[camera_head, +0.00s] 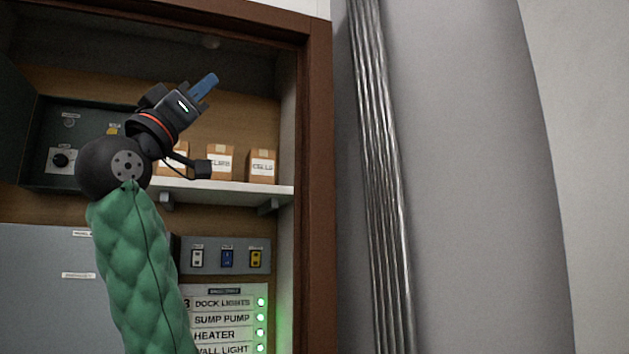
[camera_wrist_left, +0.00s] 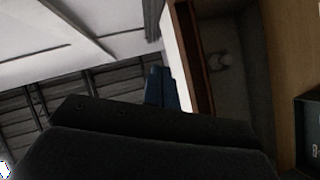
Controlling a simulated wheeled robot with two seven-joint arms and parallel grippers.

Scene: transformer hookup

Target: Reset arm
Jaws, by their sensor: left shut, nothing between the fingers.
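My left gripper (camera_head: 205,86) is raised in front of the open cabinet, at the level above its shelf. Its blue fingers are shut with nothing between them and point up and to the right. My left arm, in a green quilted sleeve, rises from the bottom of the head view. In the left wrist view the blue fingertips (camera_wrist_left: 162,88) are together, with the ceiling and the cabinet frame behind them. My right gripper is not in view.
Several small cardboard boxes (camera_head: 262,166) stand on the white shelf (camera_head: 235,188). Below are a grey switch panel (camera_head: 226,255) and a label board (camera_head: 225,318) with green lights. An open grey box (camera_head: 60,135) is at left. The brown cabinet frame (camera_head: 318,180) is right of the gripper.

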